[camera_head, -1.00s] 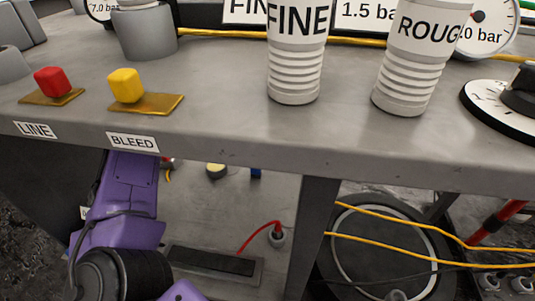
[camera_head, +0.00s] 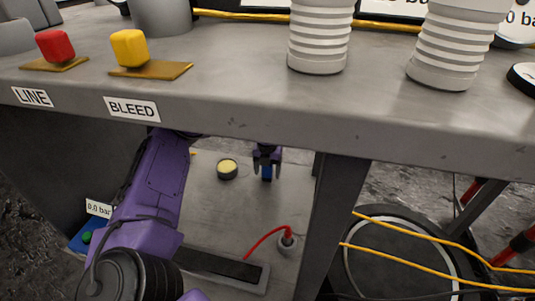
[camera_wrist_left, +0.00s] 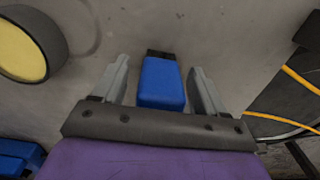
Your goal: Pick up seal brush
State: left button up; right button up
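A small blue block with a dark end, which looks like the seal brush (camera_head: 267,173), is on the lower shelf under the bench. It also shows in the left wrist view (camera_wrist_left: 162,84). My left gripper (camera_head: 267,160) reaches under the bench top and is over the brush. In the left wrist view my left gripper (camera_wrist_left: 160,80) is open, with one finger on each side of the blue block and a gap on both sides. The brush's underside is hidden. My right gripper is not in view.
The bench top's front edge (camera_head: 300,135) hangs above my left arm. A round yellow-topped tin (camera_head: 228,168) stands left of the brush. A dark bench leg (camera_head: 335,215) stands to the right. A red cable (camera_head: 265,240) and a dark slotted plate (camera_head: 220,265) are nearer the front.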

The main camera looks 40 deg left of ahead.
pick_arm(q)
jog(key=c, duration=1)
notch_tip(320, 180, up, 10)
jog(key=p, duration=0.4)
